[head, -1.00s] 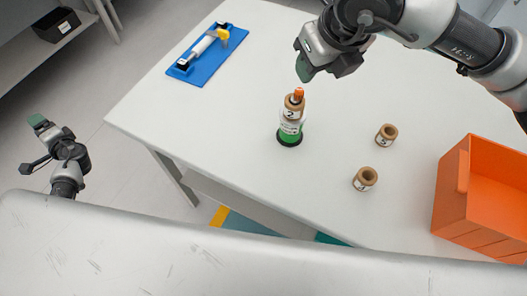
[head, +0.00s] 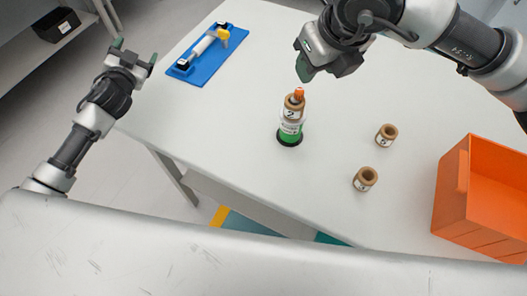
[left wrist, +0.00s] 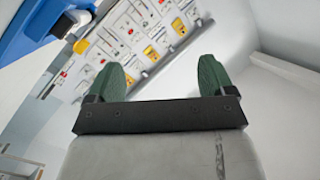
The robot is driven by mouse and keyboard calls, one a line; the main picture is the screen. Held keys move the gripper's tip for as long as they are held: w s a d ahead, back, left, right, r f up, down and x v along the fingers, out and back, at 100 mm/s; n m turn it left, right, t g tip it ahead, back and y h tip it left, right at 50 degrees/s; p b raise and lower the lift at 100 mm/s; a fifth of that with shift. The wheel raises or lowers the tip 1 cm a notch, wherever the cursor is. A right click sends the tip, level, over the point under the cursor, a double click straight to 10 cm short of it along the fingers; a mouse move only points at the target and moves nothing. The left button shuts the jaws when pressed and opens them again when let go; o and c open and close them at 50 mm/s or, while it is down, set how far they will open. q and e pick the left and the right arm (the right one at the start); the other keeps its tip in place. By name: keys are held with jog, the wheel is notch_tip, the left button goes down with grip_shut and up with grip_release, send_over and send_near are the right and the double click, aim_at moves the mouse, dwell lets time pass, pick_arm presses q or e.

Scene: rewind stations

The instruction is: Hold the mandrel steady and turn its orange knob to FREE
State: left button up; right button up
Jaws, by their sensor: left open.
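The mandrel (head: 290,129) stands upright on the table, with a green lower part, a dark foot and a white label. A brown core marked 2 (head: 293,103) sits around its upper part. Its orange knob (head: 299,92) shows on top. My left gripper (head: 136,50) is open and empty, left of the table edge and well away from the mandrel. Its two green fingers also show spread in the left wrist view (left wrist: 162,76). My right gripper (head: 304,69) hangs just above and behind the knob, apart from it in the picture. Its finger gap is not visible.
Two brown cores (head: 387,134) (head: 366,179) stand on the table (head: 240,165) right of the mandrel. An orange bin (head: 455,205) stands at the right. A blue tray (head: 196,76) with a white and yellow tool lies at the back left. The table between is clear.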

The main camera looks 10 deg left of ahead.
pick_arm(q)
jog(key=s+d+r+n+h, duration=0.2)
jog(key=s+d+n+h, duration=0.3)
jog(key=d, duration=0.5)
jog(key=s+d+r+n+h, duration=0.2)
jog(key=d+n+h, duration=0.3)
jog(key=d, duration=0.6)
jog(key=s+d+r+n+h, duration=0.1)
jog(key=s+d+n+h, duration=0.25)
jog(key=d+h, duration=0.5)
jog(key=n+g+y, duration=0.2)
jog(key=n+y, duration=0.7)
jog(key=n, duration=1.3)
send_near(286, 130)
jog(key=shift+w+d+f+h, duration=0.15)
jog(key=shift+w, duration=0.3)
jog(key=shift+w+d+f+h, duration=0.1)
jog(key=shift+w+d, duration=0.05)
jog(key=shift+w, duration=0.35)
jog(key=shift+w+d+f+n, duration=0.1)
jog(key=shift+w+d+n, duration=0.05)
jog(key=shift+w+n, duration=0.1)
jog(key=x, duration=1)
